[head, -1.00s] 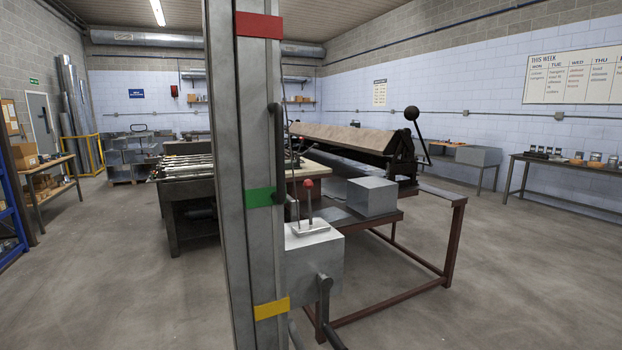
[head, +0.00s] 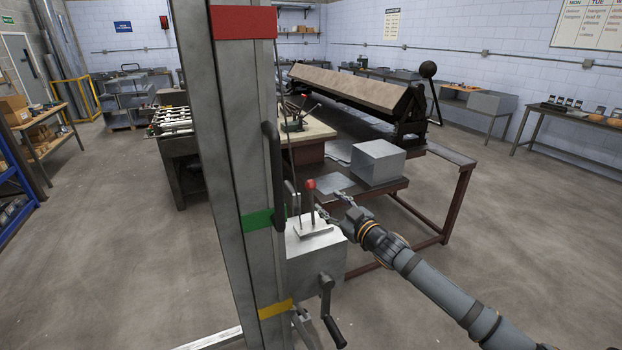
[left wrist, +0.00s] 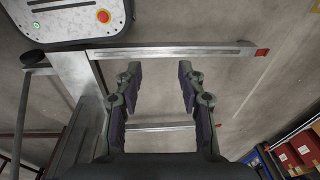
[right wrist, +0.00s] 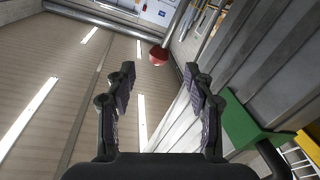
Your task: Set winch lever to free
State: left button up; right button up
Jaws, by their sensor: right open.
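The winch lever (head: 310,204) is a thin upright rod with a red knob (head: 310,184), on a plate atop the grey winch box (head: 314,258). My right gripper (head: 331,203) is open just right of the lever, with its fingers pointing toward it. In the right wrist view the red knob (right wrist: 158,56) shows beyond the gap between the open fingers (right wrist: 160,78), and nothing is held. Whether a finger touches the lever I cannot tell. My left gripper (left wrist: 158,85) is open and empty in its wrist view, above the floor. I cannot make it out in the head view.
The tall metal mast (head: 235,140) with red, green and yellow bands stands just left of the lever. A crank handle (head: 330,310) hangs from the winch box's front. A workbench with a metal box (head: 378,163) stands behind. Floor at right is open.

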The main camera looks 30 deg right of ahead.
aim_at(314, 186)
jog(key=w, duration=0.3)
jog(key=w+r, duration=0.1)
jog(key=w, duration=0.2)
jog(key=w+a+b, duration=0.1)
jog(key=w, duration=0.2)
jog(key=shift+w+a+r, duration=0.1)
jog(key=shift+r, duration=0.2)
jog(key=shift+w+a+f, duration=0.1)
jog(key=shift+w, duration=0.45)
pick_arm(q)
jog(key=shift+s+a+f, duration=0.35)
jog(key=shift+s+f, duration=0.1)
jog(key=shift+s, duration=0.2)
pick_arm(e)
jog(key=shift+c, duration=1.3)
grip_shut()
pick_arm(q)
jog(key=shift+s, duration=0.1)
